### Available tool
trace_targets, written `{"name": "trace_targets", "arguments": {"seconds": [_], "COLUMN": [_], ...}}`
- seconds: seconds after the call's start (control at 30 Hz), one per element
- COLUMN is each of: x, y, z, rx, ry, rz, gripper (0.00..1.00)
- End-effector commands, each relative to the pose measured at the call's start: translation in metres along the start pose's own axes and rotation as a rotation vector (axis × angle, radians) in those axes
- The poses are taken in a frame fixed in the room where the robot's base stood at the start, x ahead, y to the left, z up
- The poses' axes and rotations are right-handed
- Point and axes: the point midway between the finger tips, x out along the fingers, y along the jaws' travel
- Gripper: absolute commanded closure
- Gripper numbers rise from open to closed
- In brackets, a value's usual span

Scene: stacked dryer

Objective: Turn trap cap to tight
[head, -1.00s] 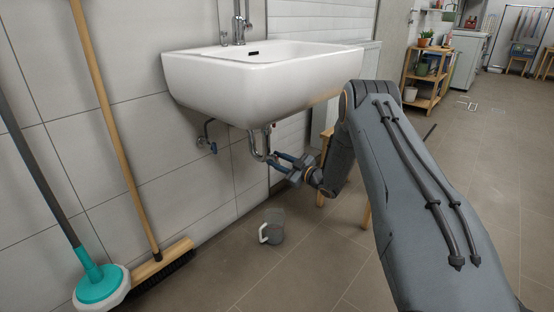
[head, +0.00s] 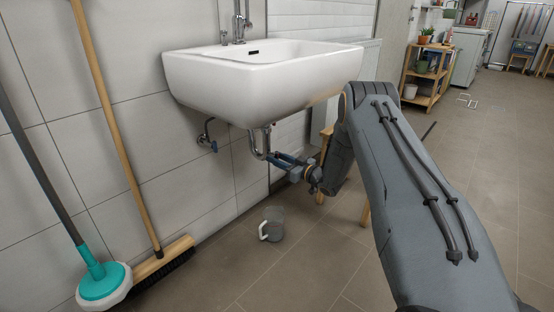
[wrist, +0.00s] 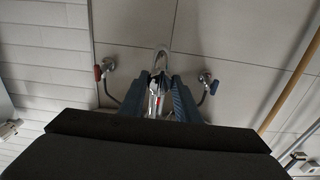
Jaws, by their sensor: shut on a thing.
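The chrome trap pipe (head: 253,145) hangs under the white sink (head: 260,80) and bends back to the wall. In the wrist view its curved pipe (wrist: 161,55) shows just beyond the fingers. My gripper (head: 270,157) reaches in from the right at the bottom of the trap. In the wrist view my gripper (wrist: 161,100) has its two blue-grey fingers on either side of the trap's lower part and is shut on it. The trap cap itself is mostly hidden between the fingers, so I cannot tell how tight it sits.
A clear jug (head: 272,224) stands on the floor below the trap. A red-handled valve (wrist: 106,67) and a blue-handled valve (wrist: 207,82) flank the pipe. A broom (head: 120,130) and a teal mop (head: 100,283) lean at the left wall.

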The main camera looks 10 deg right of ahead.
Motion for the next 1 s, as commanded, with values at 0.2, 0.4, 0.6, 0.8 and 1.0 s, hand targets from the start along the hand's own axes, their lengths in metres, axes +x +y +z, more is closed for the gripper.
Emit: {"name": "trace_targets", "arguments": {"seconds": [0.2, 0.4, 0.6, 0.8, 1.0], "x": [-0.001, -0.001, 0.001, -0.013, -0.046], "y": [0.001, 0.000, -0.001, 0.001, 0.001], "z": [0.002, 0.001, 0.001, 0.000, -0.001], "rx": [0.002, 0.001, 0.000, 0.002, 0.002], "ry": [-0.002, -0.002, -0.001, -0.002, -0.001], "rz": [0.002, 0.001, -0.001, 0.002, 0.002], "gripper": [0.93, 0.52, 0.52, 0.52, 0.52]}}
